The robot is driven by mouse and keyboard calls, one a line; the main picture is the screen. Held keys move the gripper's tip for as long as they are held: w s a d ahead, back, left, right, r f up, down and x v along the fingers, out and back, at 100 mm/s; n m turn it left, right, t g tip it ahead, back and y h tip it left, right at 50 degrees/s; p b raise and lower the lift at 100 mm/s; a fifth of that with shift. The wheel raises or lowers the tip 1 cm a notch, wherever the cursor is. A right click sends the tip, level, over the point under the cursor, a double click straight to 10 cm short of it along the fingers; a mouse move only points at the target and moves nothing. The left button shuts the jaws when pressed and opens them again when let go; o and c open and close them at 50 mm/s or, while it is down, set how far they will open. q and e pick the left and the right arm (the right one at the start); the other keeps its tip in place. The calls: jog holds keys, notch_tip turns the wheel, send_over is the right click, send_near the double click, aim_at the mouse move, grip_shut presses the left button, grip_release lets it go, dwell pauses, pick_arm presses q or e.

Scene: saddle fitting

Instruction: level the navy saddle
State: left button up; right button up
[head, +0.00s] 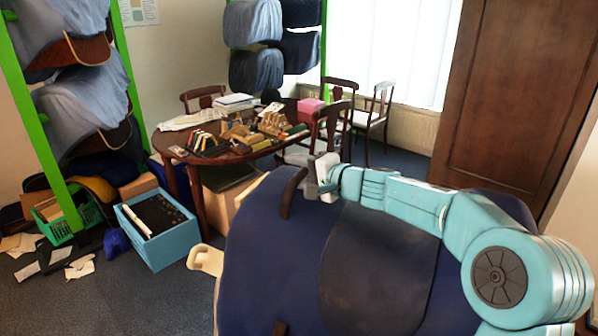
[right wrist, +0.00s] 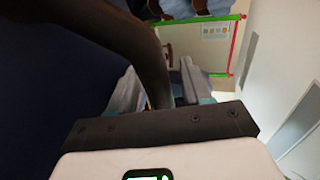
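The navy saddle (head: 270,250) fills the lower middle of the head view, with a darker panel (head: 375,270) across its top. It looks slanted in the picture, but I cannot judge its true tilt. A dark brown curved handle (head: 290,193) stands at its far edge. My right gripper (head: 318,181) is at that handle's upper end. In the right wrist view the dark handle (right wrist: 150,65) passes down between the fingers of my right gripper (right wrist: 160,88), which look apart, with a gap on the handle's right. My left gripper is not clearly in view.
A beige grip-like piece (head: 205,259) sticks out left of the saddle. Behind stands a round table (head: 175,150) covered with tools, with chairs around it. A blue crate (head: 170,250) and green basket (head: 75,225) stand on the left floor. A brown wardrobe (head: 510,95) stands at right.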

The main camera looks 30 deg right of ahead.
jog(key=shift+s+d+b, duration=0.15)
jog(key=shift+s+b, duration=0.15)
jog(key=shift+s, duration=0.1)
jog(key=b+v, duration=0.4)
jog(key=v, duration=1.1)
jog(key=shift+s, duration=0.3)
jog(key=shift+r, duration=0.15)
